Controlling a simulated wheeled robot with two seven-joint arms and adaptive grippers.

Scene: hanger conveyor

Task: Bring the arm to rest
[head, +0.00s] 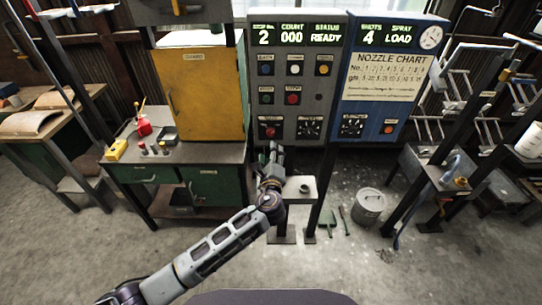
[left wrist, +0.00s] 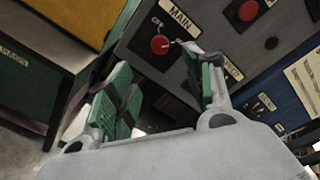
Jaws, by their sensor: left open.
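My left arm reaches in from the lower left in the head view. Its left gripper (head: 272,152) is in front of the lower edge of the grey control panel (head: 309,75). In the left wrist view the left gripper (left wrist: 162,88) has its green-padded fingers spread apart, with nothing held between them. Beyond the fingers is a red knob (left wrist: 160,45) under a label reading MAIN, apart from the pads as far as I can tell. The panel displays read 2, 000 and READY. My right gripper does not show.
A green bench (head: 205,180) with a yellow cabinet (head: 203,92) stands left of the gripper. A blue panel (head: 388,80) adjoins the grey one. A bucket (head: 368,207) stands on the floor to the right, near hanger racks. Open floor lies in front.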

